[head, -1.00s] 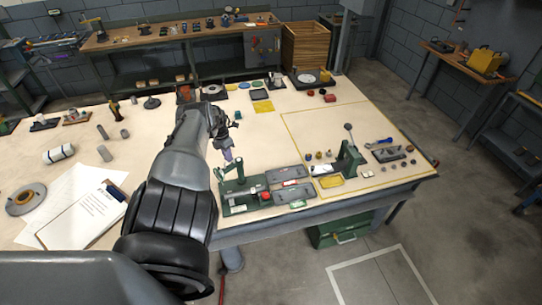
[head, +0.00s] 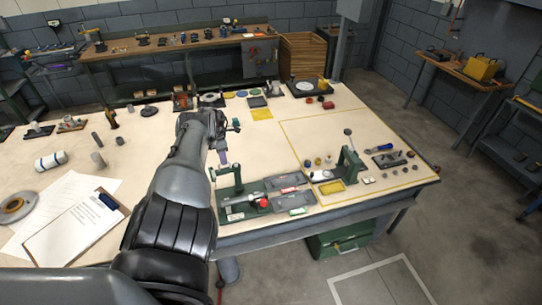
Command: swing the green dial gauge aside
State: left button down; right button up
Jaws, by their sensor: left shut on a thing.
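The green dial gauge (head: 229,171) is on a green stand at the left end of a small fixture (head: 243,206) near the table's front edge. Its arm points left from the top of the post. My left gripper (head: 223,160) reaches down from behind my forearm, with its pale lilac tip at the gauge's arm. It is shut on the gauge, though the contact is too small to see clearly. A red knob (head: 263,203) is on the fixture beside the post. My right gripper is out of view.
Grey trays (head: 292,198) adjoin the fixture on its right. A clipboard (head: 75,228) lies at left. The table behind the fixture is mostly clear.

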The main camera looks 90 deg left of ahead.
pick_arm(q)
jog(key=shift+w, duration=0.1)
jog(key=c, duration=1.2)
grip_release()
jog(key=shift+r, duration=0.15)
notch_tip(320, 180, up, 10)
jog(key=a+p, duration=0.2)
jog(key=p, duration=0.3)
jog(key=shift+s+r, duration=0.2)
jog(key=shift+s, duration=0.1)
